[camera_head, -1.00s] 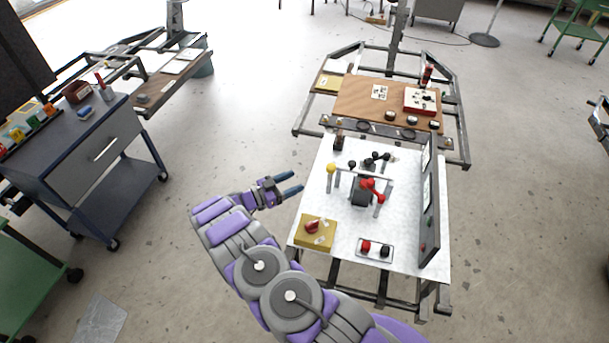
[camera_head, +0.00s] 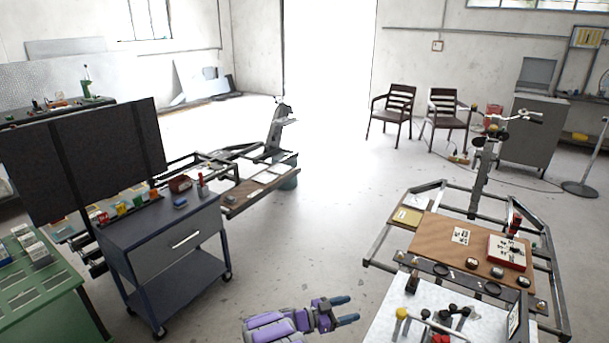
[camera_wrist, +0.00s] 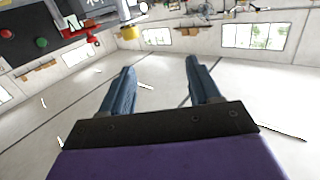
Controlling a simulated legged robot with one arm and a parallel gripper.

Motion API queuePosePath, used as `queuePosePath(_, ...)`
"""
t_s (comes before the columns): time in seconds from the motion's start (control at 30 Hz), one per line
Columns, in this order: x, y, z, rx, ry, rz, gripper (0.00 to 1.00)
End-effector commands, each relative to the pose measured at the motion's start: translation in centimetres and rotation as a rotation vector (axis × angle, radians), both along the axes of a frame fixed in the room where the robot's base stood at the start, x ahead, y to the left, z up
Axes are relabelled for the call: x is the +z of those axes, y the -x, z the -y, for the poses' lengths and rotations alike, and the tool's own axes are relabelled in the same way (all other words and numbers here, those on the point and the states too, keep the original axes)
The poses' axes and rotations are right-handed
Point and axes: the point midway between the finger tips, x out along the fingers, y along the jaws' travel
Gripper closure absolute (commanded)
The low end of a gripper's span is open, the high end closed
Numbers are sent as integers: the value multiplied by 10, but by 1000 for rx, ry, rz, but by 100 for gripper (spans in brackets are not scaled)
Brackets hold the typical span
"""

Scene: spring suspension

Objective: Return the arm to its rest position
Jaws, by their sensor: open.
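My purple arm (camera_head: 272,327) shows at the bottom centre of the head view. My gripper (camera_head: 345,309) points right, toward the white worktable (camera_head: 388,318), and appears left of its edge. In the wrist view my gripper (camera_wrist: 158,88) has its two blue fingers spread, with nothing between them but the grey floor beyond. That view looks tilted, with a red part (camera_wrist: 78,33) and a yellow knob (camera_wrist: 129,32) at the upper left. The rest of my arm is outside the head view.
A dark blue drawer cart (camera_head: 165,250) and a green cart (camera_head: 45,305) stand at the left. A metal frame with a brown board (camera_head: 440,245) lies beyond the worktable. Two chairs (camera_head: 392,108) stand far back.

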Motion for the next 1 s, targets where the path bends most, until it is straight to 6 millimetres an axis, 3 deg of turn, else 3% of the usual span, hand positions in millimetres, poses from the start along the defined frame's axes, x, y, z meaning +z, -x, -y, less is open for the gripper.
queuePosePath(0.1,31,-40,-11,132,-93,39,38)
queuePosePath(0.23,66,-79,-29,291,-194,72,38)
queuePosePath(0.4,111,-114,-56,495,-315,88,38)
queuePosePath(0.53,148,-128,-79,648,-401,84,38)
queuePosePath(0.77,209,-125,-118,903,-538,33,38)
queuePosePath(1.0,258,-82,-152,1135,-656,-92,38)
